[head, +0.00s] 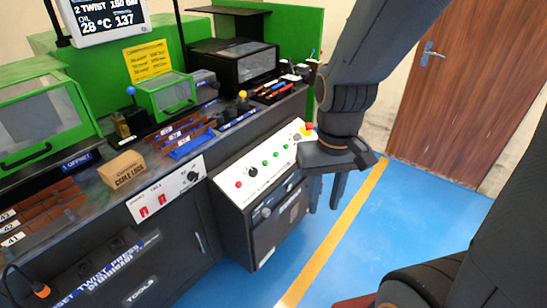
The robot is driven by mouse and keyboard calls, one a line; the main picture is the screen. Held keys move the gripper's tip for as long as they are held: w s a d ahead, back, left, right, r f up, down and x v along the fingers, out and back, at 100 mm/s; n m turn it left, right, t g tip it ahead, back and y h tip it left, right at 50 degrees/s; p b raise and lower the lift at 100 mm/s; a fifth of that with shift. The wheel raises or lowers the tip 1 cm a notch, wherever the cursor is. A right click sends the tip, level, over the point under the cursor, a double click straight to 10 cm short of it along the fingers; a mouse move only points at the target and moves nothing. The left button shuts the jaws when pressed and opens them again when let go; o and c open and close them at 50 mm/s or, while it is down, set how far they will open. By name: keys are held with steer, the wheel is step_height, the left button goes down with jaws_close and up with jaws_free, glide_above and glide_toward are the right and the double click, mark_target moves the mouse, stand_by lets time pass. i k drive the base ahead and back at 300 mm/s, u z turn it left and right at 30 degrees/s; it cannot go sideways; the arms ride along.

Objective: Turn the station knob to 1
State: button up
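A black rotary knob (253,171) sits on the sloped white control panel (240,196), near its left end, beside a red button and several green ones. Another black knob (192,176) is on a white front plate (170,189) with two red switches. The lettering around both is too small to read, so I cannot tell which is the station knob or where it points. My gripper (327,191) hangs down just right of the sloped panel, apart from both knobs. Its two dark fingers are spread with nothing visible between them. Its body hides part of the panel's right end.
A cardboard box (122,169) and copper-coloured bars (40,210) lie on the bench at left. Green guards (165,95) and a display (105,18) stand behind. The blue floor with a yellow line (335,235) is clear on the right, before a brown door (453,95).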

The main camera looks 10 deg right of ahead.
mark_target(253, 172)
steer(key=k, duration=1.25)
steer(key=u, duration=0.9)
steer(key=i, duration=1.85)
steer(key=z, duration=0.8)
